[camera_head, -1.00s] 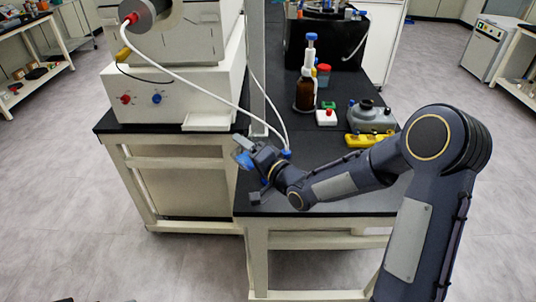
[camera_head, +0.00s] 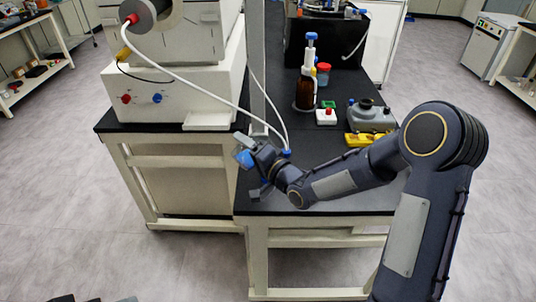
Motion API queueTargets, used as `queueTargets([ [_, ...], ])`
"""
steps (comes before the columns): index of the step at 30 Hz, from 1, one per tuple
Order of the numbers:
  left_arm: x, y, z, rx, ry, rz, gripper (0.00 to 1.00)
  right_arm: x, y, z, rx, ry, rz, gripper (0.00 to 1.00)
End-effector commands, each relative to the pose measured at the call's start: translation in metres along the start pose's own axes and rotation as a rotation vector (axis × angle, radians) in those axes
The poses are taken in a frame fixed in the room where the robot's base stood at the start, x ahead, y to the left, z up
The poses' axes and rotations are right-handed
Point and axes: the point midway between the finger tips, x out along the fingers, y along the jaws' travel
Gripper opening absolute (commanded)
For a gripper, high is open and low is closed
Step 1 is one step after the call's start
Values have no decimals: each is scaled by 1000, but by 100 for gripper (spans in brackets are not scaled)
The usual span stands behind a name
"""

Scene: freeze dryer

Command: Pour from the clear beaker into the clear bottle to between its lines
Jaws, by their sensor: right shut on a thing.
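My right gripper (camera_head: 247,165) is at the left end of the right arm, over the front left part of the black bench. It is shut on a small blue-looking thing (camera_head: 244,158), mostly hidden by the gripper. I cannot tell whether this is the clear beaker. Another small blue patch (camera_head: 265,182) shows just below the gripper; I cannot tell what it belongs to. I cannot make out the clear bottle or its lines. Dark and grey parts of mine poke in at the bottom left edge; the left gripper's jaws cannot be read.
A white apparatus (camera_head: 170,98) with a white hose stands at the left. On the black bench (camera_head: 340,201) are a brown bottle with a dispenser (camera_head: 305,92), a red-button box (camera_head: 326,117), a grey device (camera_head: 371,117) and a yellow rack (camera_head: 358,140). A thin post stands behind the gripper.

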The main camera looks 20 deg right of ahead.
Motion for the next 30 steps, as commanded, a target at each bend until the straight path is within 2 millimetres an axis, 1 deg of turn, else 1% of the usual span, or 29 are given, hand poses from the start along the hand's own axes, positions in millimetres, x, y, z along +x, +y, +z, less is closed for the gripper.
queueTargets([
  [30, -2, 1, -1, 0, 0, 0, 69, 0, -3, -3, 51, 1, -2, 34],
])
